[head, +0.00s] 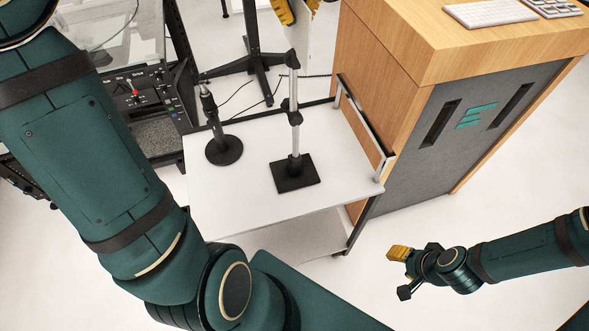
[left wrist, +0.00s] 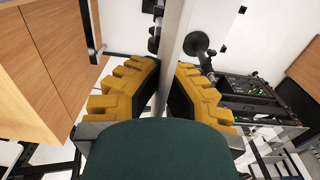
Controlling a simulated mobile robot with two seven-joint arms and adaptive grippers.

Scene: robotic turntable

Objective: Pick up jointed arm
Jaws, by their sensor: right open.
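The jointed arm (head: 295,118) stands on the white tabletop, with a dark square base, a grey pole with black clamps and a pale flat upper part reaching the top edge of the head view. My left gripper (head: 292,10) is at that upper part, partly cut off by the frame. In the left wrist view its yellow fingers (left wrist: 169,65) lie against both sides of the pale bar (left wrist: 177,28) and appear shut on it. The exact contact is partly hidden. My right gripper (head: 400,272) is open and empty, low at the right, away from the table.
A second stand with a round base (head: 223,150) is left of the jointed arm on the white table (head: 235,205). A wooden desk (head: 400,55) with a keyboard (head: 490,13) borders the table at right. A black machine (head: 130,95) is at left. Floor at lower right is free.

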